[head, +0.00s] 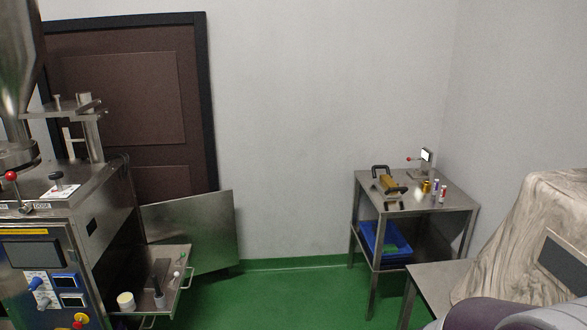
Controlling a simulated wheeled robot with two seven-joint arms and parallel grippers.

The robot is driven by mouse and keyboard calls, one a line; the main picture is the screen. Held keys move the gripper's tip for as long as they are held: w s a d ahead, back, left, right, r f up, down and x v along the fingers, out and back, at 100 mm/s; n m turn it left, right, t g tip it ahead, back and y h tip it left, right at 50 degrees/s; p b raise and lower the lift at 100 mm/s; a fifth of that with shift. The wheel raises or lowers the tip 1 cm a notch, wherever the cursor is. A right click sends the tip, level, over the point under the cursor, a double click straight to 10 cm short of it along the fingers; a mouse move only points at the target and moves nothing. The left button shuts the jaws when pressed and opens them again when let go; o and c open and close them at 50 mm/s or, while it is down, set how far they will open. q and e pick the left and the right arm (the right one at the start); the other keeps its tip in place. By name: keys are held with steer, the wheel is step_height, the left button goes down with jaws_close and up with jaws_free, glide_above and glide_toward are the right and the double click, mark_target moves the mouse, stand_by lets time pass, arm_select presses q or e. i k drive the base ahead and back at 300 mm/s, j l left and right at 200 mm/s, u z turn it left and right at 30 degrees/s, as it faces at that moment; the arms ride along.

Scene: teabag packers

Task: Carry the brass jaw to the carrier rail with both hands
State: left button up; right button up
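The brass jaw (389,184), a gold-coloured block with black handles, appears to lie on top of the steel side table (429,194) in the right half of the head view. It is small and distant, and no gripper is near it. I cannot pick out the carrier rail for sure. Neither gripper is in view; only a grey rounded part, probably of my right arm, shows at the bottom right edge.
A steel packing machine (106,202) stands at left, with an open panel (206,226) and a tray of small items. A blue crate (372,239) sits on the side table's lower shelf. A draped cover (530,225) stands at right. Green floor (285,295) is clear between.

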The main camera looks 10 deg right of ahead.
mark_target(158, 273)
steer(key=i+j+z, duration=0.1)
steer(key=i, duration=2.5)
steer(key=i+z, duration=0.35)
steer(key=i+j+z, duration=0.15)
steer(key=i+z, duration=0.2)
steer(key=i, duration=0.2)
steer(key=i+j+z, duration=0.3)
steer(key=i, duration=0.15)
steer(key=i+z, duration=0.4)
steer(key=i+j+z, duration=0.1)
steer(key=z, duration=0.3)
steer(key=i+j+z, duration=0.25)
steer(key=z, duration=0.15)
steer(key=i+j+z, duration=0.55)
steer(key=z, duration=0.25)
steer(key=j, duration=0.1)
